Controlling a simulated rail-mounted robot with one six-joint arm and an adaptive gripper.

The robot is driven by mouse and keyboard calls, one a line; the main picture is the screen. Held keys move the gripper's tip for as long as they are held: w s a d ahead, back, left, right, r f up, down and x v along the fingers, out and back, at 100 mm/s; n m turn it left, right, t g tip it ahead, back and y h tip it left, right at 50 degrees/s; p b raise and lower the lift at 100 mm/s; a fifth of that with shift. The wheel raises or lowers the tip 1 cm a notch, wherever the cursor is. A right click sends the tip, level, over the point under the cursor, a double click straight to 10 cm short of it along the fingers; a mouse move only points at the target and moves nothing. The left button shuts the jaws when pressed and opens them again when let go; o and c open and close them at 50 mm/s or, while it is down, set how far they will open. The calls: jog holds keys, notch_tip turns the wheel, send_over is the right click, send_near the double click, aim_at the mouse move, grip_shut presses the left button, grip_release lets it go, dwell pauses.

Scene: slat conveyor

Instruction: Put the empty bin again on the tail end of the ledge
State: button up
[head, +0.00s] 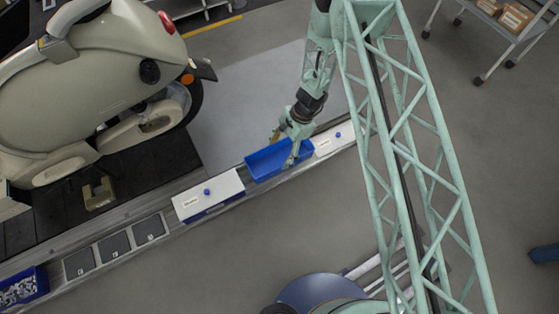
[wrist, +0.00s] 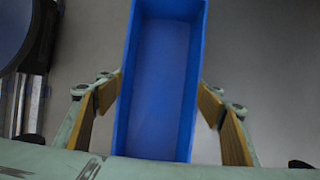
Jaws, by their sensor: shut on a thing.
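The empty blue bin (head: 264,164) is in the head view, between two white-lidded boxes along the ledge (head: 182,227). It fills the middle of the wrist view (wrist: 160,75), with a bare blue floor inside. My gripper (head: 284,148) is shut on the bin, with a tan-padded finger on each long side in the wrist view (wrist: 160,95). Grey floor shows around the bin there, and whether its underside touches the ledge is hidden. Three dark numbered plates, among them a middle one (head: 114,247), lie bare on the ledge to the left.
One white-lidded box (head: 208,194) stands left of the bin and another (head: 337,138) right of it. A blue bin of small parts (head: 22,287) is at the lower left. A large cream scooter (head: 90,90) stands behind the ledge. Open grey floor lies in front.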

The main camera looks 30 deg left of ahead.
aim_at(279, 162)
jog(key=shift+f, duration=0.85)
jog(key=shift+f+b, duration=0.35)
jog(key=shift+f, duration=1.5)
jog(key=shift+f, duration=0.2)
jog(key=o, duration=0.6)
jog(key=shift+o, duration=0.4)
jog(key=shift+r, duration=0.25)
jog(key=p+v, duration=0.1)
jog(key=v, duration=1)
jog(key=shift+w+r+p, duration=0.2)
jog(key=shift+r+p, duration=0.15)
jog(key=shift+p, duration=0.05)
